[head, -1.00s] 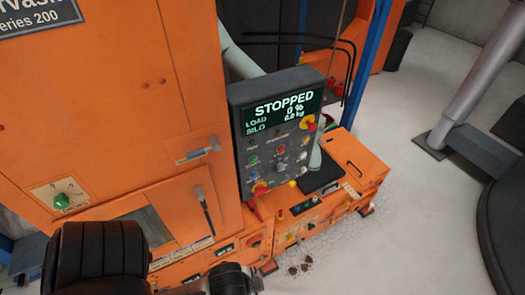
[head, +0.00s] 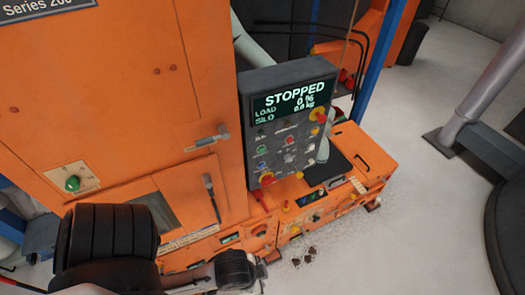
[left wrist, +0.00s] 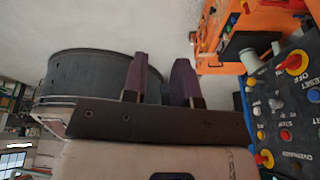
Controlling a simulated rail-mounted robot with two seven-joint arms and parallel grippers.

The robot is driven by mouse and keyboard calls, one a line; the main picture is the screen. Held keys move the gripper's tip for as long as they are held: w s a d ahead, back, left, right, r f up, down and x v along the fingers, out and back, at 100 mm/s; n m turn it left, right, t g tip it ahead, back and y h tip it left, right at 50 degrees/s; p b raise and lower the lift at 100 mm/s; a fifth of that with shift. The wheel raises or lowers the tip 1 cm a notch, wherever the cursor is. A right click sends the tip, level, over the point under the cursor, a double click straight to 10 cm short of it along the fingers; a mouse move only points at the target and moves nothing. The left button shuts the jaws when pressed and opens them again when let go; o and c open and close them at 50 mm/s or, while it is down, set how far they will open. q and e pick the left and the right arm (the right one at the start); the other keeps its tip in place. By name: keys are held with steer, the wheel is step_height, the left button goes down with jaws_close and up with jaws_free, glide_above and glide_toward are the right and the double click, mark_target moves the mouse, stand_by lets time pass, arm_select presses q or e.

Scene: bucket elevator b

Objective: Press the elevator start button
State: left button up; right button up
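The dark control panel (head: 291,120) has a lit screen (head: 294,98) reading STOPPED, LOAD 0 % and SILO 0.0 kg. Below the screen are several buttons, including a green button (head: 262,150), a red button (head: 289,140) and a blue button (head: 262,165). Their labels are too small to read in the head view. My left gripper (left wrist: 162,62) is open and empty, apart from the panel. My right gripper is not in view.
An orange machine (head: 130,100) with a green knob (head: 72,183) stands left of the panel. A low orange unit (head: 365,155) lies right of it. Clear floor (head: 430,230) extends to the right.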

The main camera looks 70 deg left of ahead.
arm_select(q)
jaws_close()
stand_by(1.2)
